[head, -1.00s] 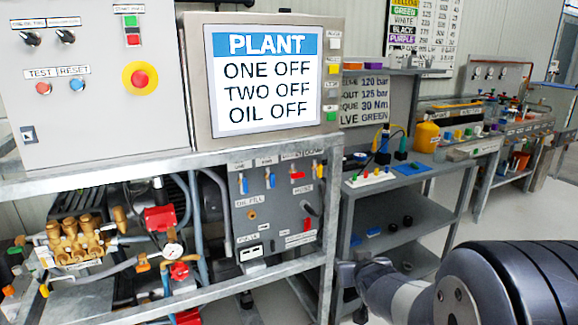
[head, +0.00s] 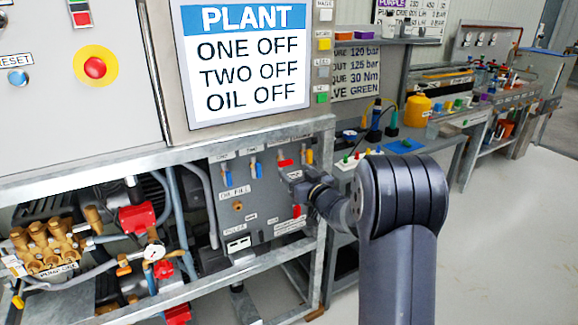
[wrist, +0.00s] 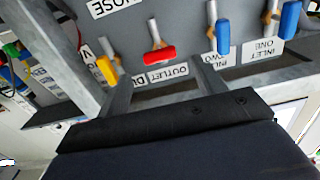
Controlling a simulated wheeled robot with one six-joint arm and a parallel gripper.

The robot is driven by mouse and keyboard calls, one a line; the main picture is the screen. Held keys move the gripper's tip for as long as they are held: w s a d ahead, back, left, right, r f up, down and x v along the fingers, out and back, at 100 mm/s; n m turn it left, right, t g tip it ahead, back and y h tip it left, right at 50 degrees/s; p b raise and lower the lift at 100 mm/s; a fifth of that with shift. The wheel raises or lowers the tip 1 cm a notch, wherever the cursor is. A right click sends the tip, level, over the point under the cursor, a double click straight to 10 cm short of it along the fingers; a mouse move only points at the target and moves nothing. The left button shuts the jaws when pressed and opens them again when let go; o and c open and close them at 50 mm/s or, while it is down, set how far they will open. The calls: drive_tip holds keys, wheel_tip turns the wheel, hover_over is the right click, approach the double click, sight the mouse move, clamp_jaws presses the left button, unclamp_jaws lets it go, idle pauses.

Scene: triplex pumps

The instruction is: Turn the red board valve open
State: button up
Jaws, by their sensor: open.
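The red board valve (head: 286,163) is on the upper right of the grey valve board (head: 215,205). Its red handle lies crosswise, while the blue handles beside it hang down. In the wrist view the red handle (wrist: 160,54) shows by the OUTLET label, between the yellow handle (wrist: 107,69) and a blue handle (wrist: 222,37). My gripper (head: 296,184) is in front of the board, just below and right of the red handle in the head view. In the wrist view its two fingers (wrist: 163,78) are apart, with the red handle beyond and between their tips. They appear empty.
Two blue-handled valves (head: 255,167) sit left of the red one, and an orange-yellow handle (head: 309,156) is close on its right. A second red handle (head: 297,211) is lower on the board. A steel frame post (head: 322,225) borders the board's right side.

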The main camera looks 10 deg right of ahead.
sight(287, 164)
drive_tip(key=shift+x, duration=2.4)
drive_tip(key=shift+c, duration=0.4)
drive_tip(key=c, duration=0.9)
